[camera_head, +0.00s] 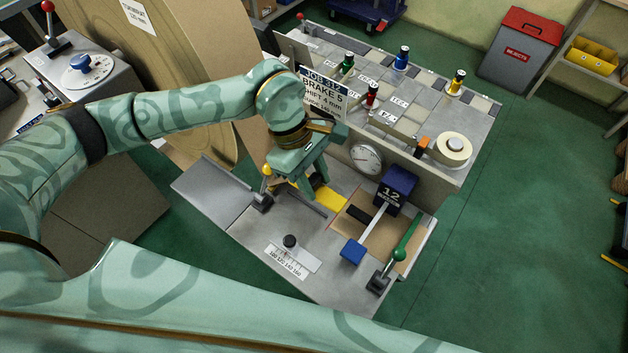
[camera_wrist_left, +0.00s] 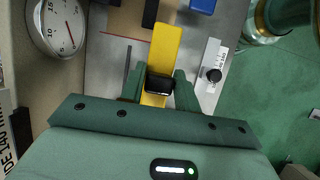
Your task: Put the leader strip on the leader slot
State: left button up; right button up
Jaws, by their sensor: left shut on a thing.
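The leader strip appears to be the yellow strip (camera_head: 329,199), which also shows in the left wrist view (camera_wrist_left: 166,45). My left gripper (camera_head: 312,189) is over the grey machine bed and is shut on the strip's black grip block (camera_wrist_left: 159,85). The strip's free end points toward the tan board (camera_head: 374,222) and a black bar (camera_head: 358,214) on it. A narrow dark slot (camera_head: 310,204) in the bed lies beside the strip and also shows in the left wrist view (camera_wrist_left: 127,67). I cannot tell whether this is the leader slot, or whether the strip touches the bed. My right gripper is not in view.
A blue block marked 12 (camera_head: 395,193), a blue-ended bar (camera_head: 353,250) and a green-handled lever (camera_head: 406,239) stand at the bed's right. A dial gauge (camera_head: 366,158) and sign (camera_head: 324,90) are behind. A yellow-tipped lever (camera_head: 264,184) is close left. A black knob (camera_head: 290,241) sits in front.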

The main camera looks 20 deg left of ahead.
aim_at(313, 177)
pick_arm(q)
jog(key=w+f, duration=0.1)
jog(key=f, duration=0.1)
jog(key=w+a+f, duration=0.1)
jog(key=w+f, duration=0.1)
jog(key=shift+w+a+f, duration=0.1)
jog(key=shift+w+f, duration=0.05)
jog(key=shift+f, duration=1.55)
jog(key=shift+f, duration=0.15)
jog(key=o, duration=1.1)
jog(key=shift+c, duration=0.2)
jog(key=v, duration=1.2)
